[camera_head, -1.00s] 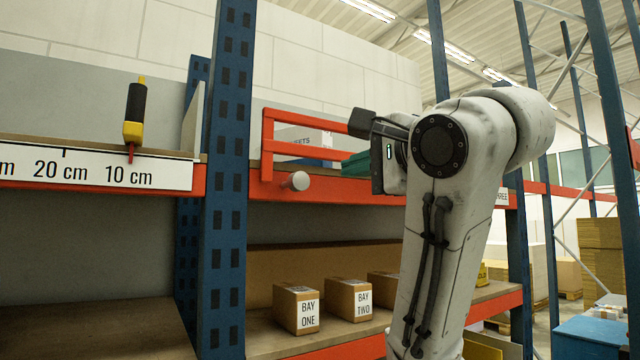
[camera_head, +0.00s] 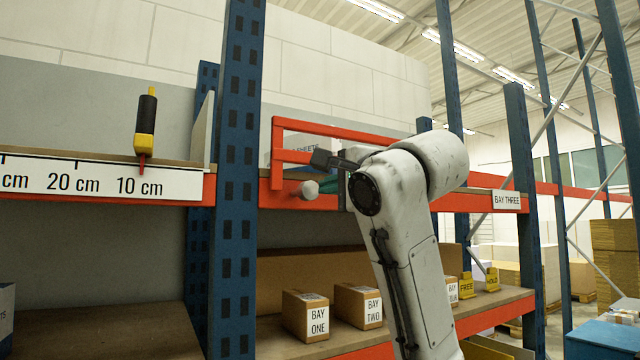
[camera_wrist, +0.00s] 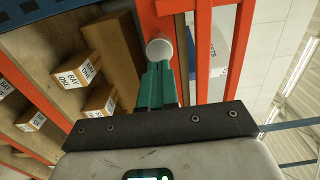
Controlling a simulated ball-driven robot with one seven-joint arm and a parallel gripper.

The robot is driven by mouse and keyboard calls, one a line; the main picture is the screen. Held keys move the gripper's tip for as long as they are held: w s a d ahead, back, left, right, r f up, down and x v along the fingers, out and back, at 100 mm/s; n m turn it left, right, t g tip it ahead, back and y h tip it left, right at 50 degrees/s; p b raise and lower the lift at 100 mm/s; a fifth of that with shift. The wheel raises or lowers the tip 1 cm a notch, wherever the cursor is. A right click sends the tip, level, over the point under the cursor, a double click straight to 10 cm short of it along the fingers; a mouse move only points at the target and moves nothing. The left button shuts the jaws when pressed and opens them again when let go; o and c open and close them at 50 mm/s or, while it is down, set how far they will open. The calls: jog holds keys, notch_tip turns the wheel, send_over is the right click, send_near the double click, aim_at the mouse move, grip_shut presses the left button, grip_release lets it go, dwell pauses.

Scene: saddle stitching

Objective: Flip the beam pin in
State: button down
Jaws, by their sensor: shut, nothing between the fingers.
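The beam pin, seen as a pale grey round knob (camera_head: 307,190), sticks out from the orange beam (camera_head: 400,199) just right of a blue upright. It also shows in the wrist view (camera_wrist: 159,46), directly beyond my fingertips. My gripper (camera_head: 322,186) has green fingers, which are shut and empty. In the wrist view the fingers (camera_wrist: 158,68) point straight at the knob, with their tips at its near edge. I cannot tell whether they touch it. The beam behind the knob is partly hidden by the knob and fingers.
An orange guard frame (camera_head: 277,150) stands above the beam, with a box behind it. A blue upright (camera_head: 238,180) stands close left. Labelled boxes (camera_head: 306,316) sit on the shelf below. A black and yellow tool (camera_head: 146,125) stands at the ruler strip on the left.

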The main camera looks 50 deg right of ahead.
aim_at(312, 191)
jog(key=shift+p+x, duration=0.4)
jog(key=shift+x, duration=1.65)
jog(key=shift+w+r+p, duration=0.2)
jog(key=shift+r+p, duration=0.2)
jog(key=shift+p, duration=0.05)
jog(key=shift+w+d+r+p, duration=0.1)
jog(key=shift+w+r+p, duration=0.1)
jog(key=shift+w+p, duration=0.4)
jog(key=shift+w+d+f+p, duration=0.2)
jog(key=shift+w+f+p, duration=0.15)
jog(key=shift+p, duration=0.2)
jog(key=shift+w+d+f, duration=0.1)
jog(key=shift+w+f, duration=0.15)
jog(key=shift+f, duration=0.15)
